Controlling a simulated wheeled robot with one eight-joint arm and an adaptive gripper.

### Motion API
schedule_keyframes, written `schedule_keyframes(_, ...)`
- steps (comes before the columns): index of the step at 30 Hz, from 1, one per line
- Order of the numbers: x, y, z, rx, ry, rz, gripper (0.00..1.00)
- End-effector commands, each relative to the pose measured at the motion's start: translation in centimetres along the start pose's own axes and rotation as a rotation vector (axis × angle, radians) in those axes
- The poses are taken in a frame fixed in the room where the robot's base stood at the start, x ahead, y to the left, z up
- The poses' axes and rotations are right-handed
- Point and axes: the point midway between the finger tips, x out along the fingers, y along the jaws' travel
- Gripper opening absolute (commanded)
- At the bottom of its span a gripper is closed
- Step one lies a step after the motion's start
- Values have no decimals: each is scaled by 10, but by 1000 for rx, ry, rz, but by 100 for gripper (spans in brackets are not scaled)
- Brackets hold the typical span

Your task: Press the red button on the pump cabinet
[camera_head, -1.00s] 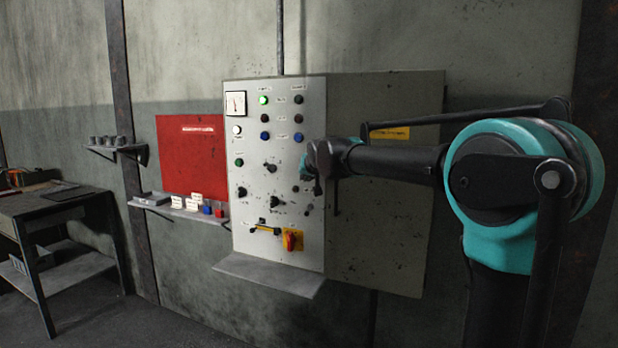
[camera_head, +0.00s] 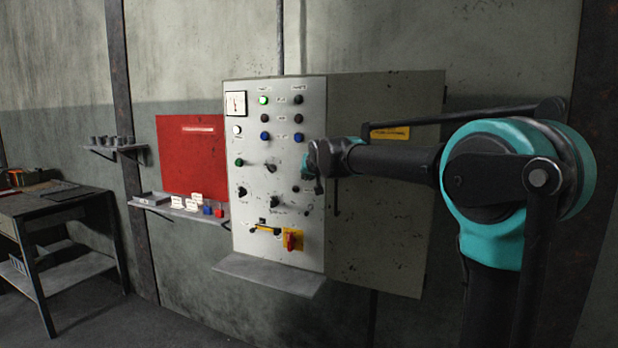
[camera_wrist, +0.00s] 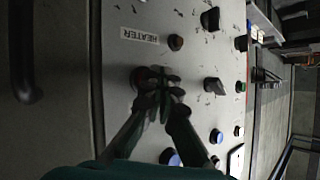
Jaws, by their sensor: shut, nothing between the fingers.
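The pump cabinet (camera_head: 278,205) is a pale grey panel on the wall, with rows of lamps, buttons and knobs. My gripper (camera_head: 308,172) is at the right part of its front, below the blue buttons. In the wrist view my gripper (camera_wrist: 161,82) has its fingers together, with nothing between them. A dark red round button (camera_wrist: 138,76) shows just left of the fingertips, which hide part of it. I cannot tell whether they touch it. In the head view my gripper hides this spot.
In the wrist view a HEATER label (camera_wrist: 139,36) and a brown-red button (camera_wrist: 175,42) are nearby, with black knobs (camera_wrist: 216,88) to the right. A red-yellow switch (camera_head: 292,240) and a ledge (camera_head: 268,274) are lower. A dark handle (camera_wrist: 21,55) stands at the left.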

Motion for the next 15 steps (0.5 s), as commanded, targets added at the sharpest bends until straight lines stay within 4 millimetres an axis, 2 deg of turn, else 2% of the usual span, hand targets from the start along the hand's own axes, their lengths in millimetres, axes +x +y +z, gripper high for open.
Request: schedule_keyframes(15, 4, 3, -3, 0, 0, 0, 0)
